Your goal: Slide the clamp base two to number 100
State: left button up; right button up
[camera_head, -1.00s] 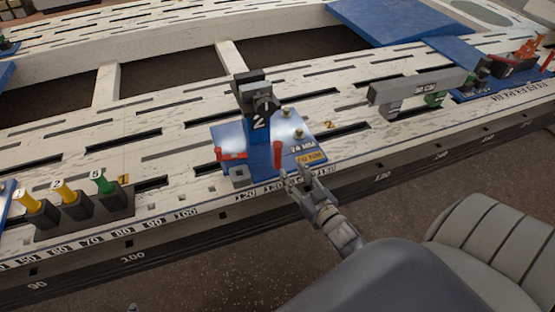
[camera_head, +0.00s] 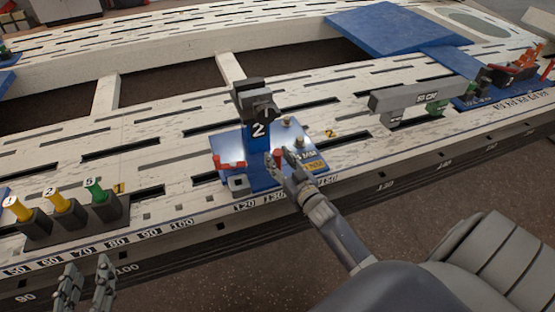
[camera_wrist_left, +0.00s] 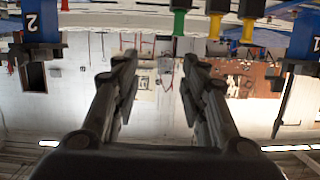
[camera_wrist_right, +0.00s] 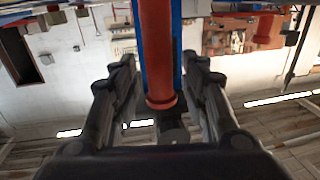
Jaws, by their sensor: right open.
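Clamp base two is a blue plate (camera_head: 226,148) with a blue post marked 2 (camera_head: 258,131) and a dark clamp head on top. It sits on the white bench beam, near the 120 and 130 marks. A red upright handle (camera_head: 279,155) stands near its front edge. My right gripper (camera_head: 279,156) is open at this handle. In the right wrist view the red handle (camera_wrist_right: 156,50) stands between the spread fingers. The number 100 mark (camera_head: 181,224) is left of the plate on the front scale. My left gripper (camera_head: 87,268) is open and empty, in front of the beam at lower left.
A dark block with yellow and green pins (camera_head: 62,207) stands on the beam to the left. A grey bar (camera_head: 418,92) and another blue base (camera_head: 480,97) are at right. The beam's top between the pin block and the blue plate is clear.

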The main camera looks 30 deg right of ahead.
pick_arm(q)
jog(key=shift+w+d+r+t, duration=0.1)
jog(key=shift+r+t, duration=0.1)
jog(key=shift+r, duration=0.15)
jog(key=shift+w+d+r+t, duration=0.1)
jog(key=shift+r+t, duration=0.1)
jog(key=shift+r, duration=0.15)
pick_arm(e)
jog(key=shift+w, duration=0.5)
jog(key=shift+c, duration=0.2)
grip_shut()
pick_arm(q)
jog(key=shift+a, duration=0.1)
pick_arm(e)
jog(key=shift+a, duration=0.1)
